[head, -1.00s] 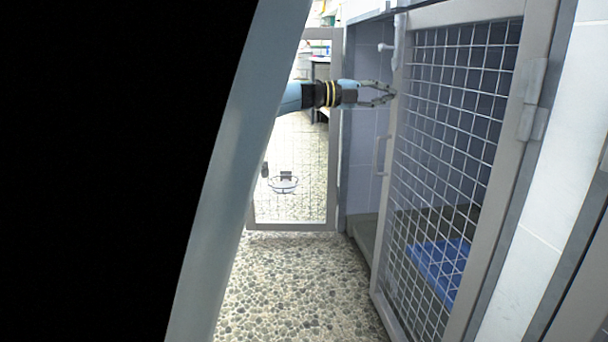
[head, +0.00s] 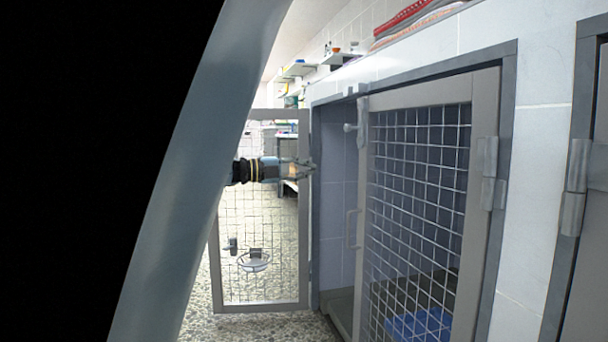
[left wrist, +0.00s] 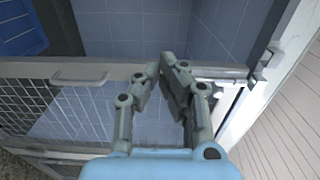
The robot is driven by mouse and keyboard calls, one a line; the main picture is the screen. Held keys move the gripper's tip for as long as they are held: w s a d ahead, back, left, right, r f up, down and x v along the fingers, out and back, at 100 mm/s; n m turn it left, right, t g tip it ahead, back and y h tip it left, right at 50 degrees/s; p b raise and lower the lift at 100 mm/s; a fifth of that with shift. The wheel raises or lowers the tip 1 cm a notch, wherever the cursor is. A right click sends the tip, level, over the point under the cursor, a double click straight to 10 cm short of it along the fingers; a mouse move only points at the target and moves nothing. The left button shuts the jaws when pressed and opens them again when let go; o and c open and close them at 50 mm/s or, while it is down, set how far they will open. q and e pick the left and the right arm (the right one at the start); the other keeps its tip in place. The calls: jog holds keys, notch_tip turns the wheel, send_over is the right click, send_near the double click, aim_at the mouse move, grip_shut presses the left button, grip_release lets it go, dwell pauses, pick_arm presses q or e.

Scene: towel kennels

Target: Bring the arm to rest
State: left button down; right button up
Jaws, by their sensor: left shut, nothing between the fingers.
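My left gripper (head: 305,169) shows in the head view beyond my pale arm link, in front of the far open mesh door. Its fingers point right, towards the kennel opening. In the left wrist view its fingers (left wrist: 170,75) are together with nothing between them. My right gripper is not in view.
A kennel door with wire mesh (head: 420,190) stands partly open at the right, with a blue item (head: 420,324) behind it. A far mesh door (head: 262,215) with a ring holder (head: 254,262) stands open. Folded towels (head: 415,18) lie on the ledge above. Pebbled floor (head: 275,325) shows below.

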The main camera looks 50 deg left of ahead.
pick_arm(q)
jog(key=shift+s+a, duration=0.15)
jog(key=shift+a, duration=0.15)
